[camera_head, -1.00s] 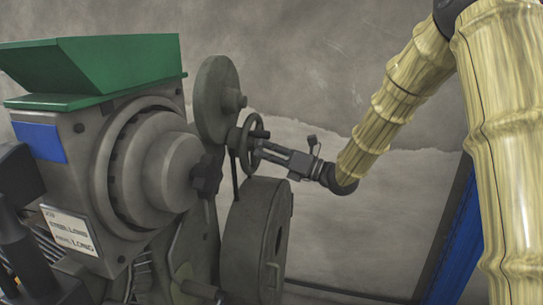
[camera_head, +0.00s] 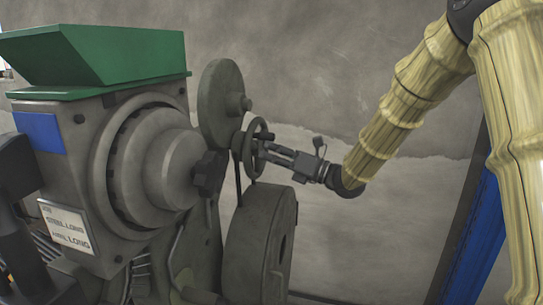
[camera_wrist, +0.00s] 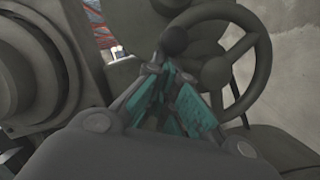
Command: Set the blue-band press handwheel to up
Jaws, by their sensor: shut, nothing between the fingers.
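The grey press carries a blue band (camera_head: 39,132) on its front-left face. Its handwheel (camera_head: 249,165) stands on the right side, a spoked grey ring seen nearly edge-on. In the wrist view the handwheel (camera_wrist: 264,62) fills the upper right, and its dark round knob (camera_wrist: 173,40) lies at the rim's left side. My gripper (camera_head: 265,150) is at the handwheel from the right. In the wrist view my gripper (camera_wrist: 168,68) is shut and empty, its teal-padded fingers converging just below the knob. I cannot tell whether the fingertips touch the knob or rim.
A green hopper (camera_head: 110,55) tops the press. A large round disc (camera_head: 222,100) stands behind the handwheel, and a thick wheel (camera_head: 258,240) is below it. A blue post (camera_head: 475,240) stands at the right. Open space lies before the bare wall right of the handwheel.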

